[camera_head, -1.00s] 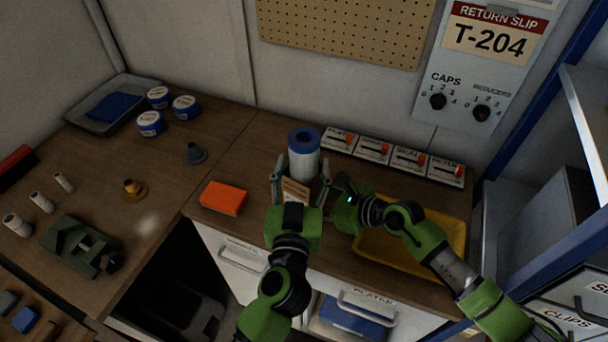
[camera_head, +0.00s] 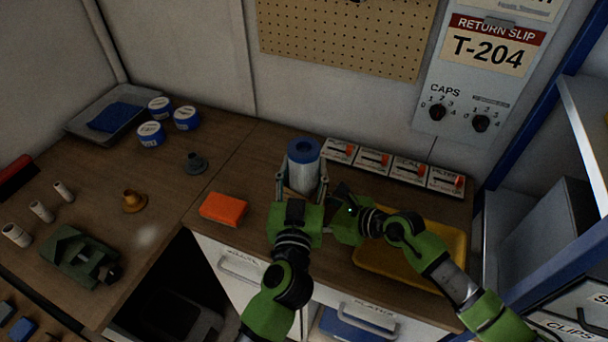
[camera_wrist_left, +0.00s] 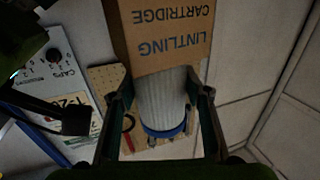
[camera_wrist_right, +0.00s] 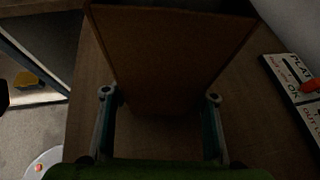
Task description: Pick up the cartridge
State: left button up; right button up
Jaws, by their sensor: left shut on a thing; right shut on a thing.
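The cartridge is a white cylinder with a blue ring end (camera_head: 303,151), upright at the back of the right counter. In the left wrist view its white body (camera_wrist_left: 160,98) projects from a cardboard sleeve printed "LINTLING CARTRIDGE" (camera_wrist_left: 165,35). My left gripper (camera_head: 301,182) has its fingers on both sides of the cartridge; they show in the left wrist view (camera_wrist_left: 160,100). My right gripper (camera_head: 335,190) comes in from the right, low beside the sleeve. In the right wrist view its fingers (camera_wrist_right: 160,98) flank the brown cardboard (camera_wrist_right: 165,55). The sleeve is mostly hidden in the head view.
An orange block (camera_head: 223,209) lies left of my left gripper. A yellow tray (camera_head: 440,275) sits under my right arm. Several slider panels (camera_head: 373,161) line the back wall. A green fixture (camera_head: 75,255) stands on the left counter.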

jog(key=shift+f, duration=0.2)
pick_arm(q)
notch_tip(320, 180, up, 18)
jog(key=shift+f, duration=0.1)
pick_arm(e)
jog(key=o, duration=0.7)
pick_arm(q)
jog(key=shift+w, duration=0.1)
pick_arm(e)
jog(key=shift+o, duration=1)
jog(key=shift+r, duration=0.1)
